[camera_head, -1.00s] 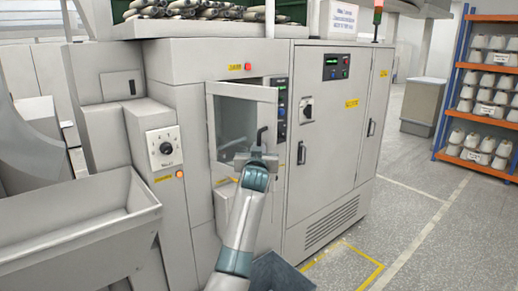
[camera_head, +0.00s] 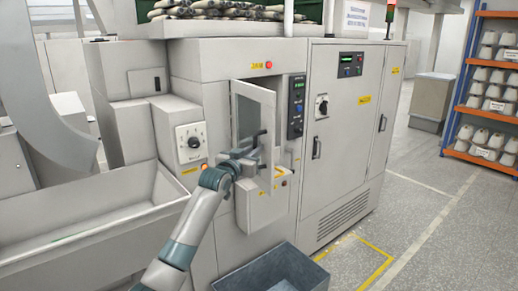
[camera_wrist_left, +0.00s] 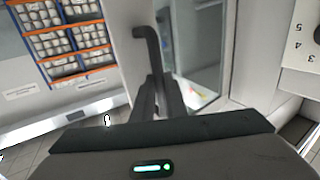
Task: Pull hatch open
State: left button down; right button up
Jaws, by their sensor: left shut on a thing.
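The hatch (camera_head: 266,98) is a pale framed door with a window, standing ajar from the front of the grey machine. Its dark bent handle (camera_wrist_left: 147,42) shows clearly in the left wrist view, in front of the hatch's window (camera_wrist_left: 200,62). My left gripper (camera_head: 246,156) is at the handle on the hatch's outer side and is shut on it. In the left wrist view the dark fingers (camera_wrist_left: 162,98) close around the lower part of the handle. My right gripper is not in view.
A grey trough (camera_head: 90,222) stands at the left, beside a dial panel (camera_head: 190,143). A dark open bin (camera_head: 272,272) sits on the floor below the hatch. A tall cabinet (camera_head: 340,140) stands to the right. Free floor (camera_head: 430,230) lies further right, before an orange shelf (camera_head: 480,92).

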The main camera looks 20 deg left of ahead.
pick_arm(q)
jog(key=shift+s+a+r+h, duration=0.3)
jog(key=shift+a, duration=0.35)
jog(key=c, duration=2)
grip_release()
jog(key=shift+c, duration=0.2)
jog(key=shift+w+f, duration=0.1)
jog(key=shift+f, duration=0.15)
